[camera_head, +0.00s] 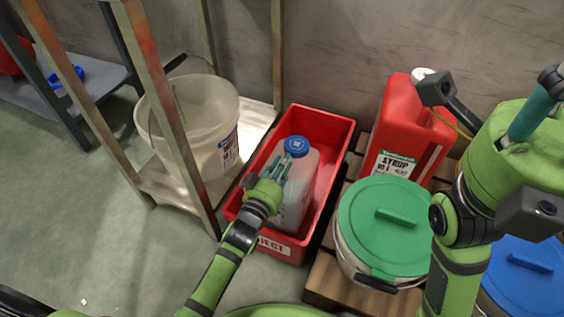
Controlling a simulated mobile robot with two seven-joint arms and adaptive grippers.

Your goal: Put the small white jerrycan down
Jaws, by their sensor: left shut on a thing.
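The small white jerrycan (296,205) has a blue cap and is inside the red bin (270,248), whose front label reads in part "JECT". It looks roughly upright. My left gripper (282,168) is shut on the jerrycan near its top, beside the cap. The gripper covers part of the jerrycan's left side. I cannot tell whether its base touches the bin floor. My right arm fills the right edge, close to the camera, and its jaws do not show clearly.
Left of the bin is a metal rack holding a translucent bucket (205,130). To the right, a red syrup jerrycan (400,130), a green-lidded bucket (385,225) and a blue-lidded container (528,280) crowd a wooden pallet (335,285). A wall stands behind. Floor at lower left is clear.

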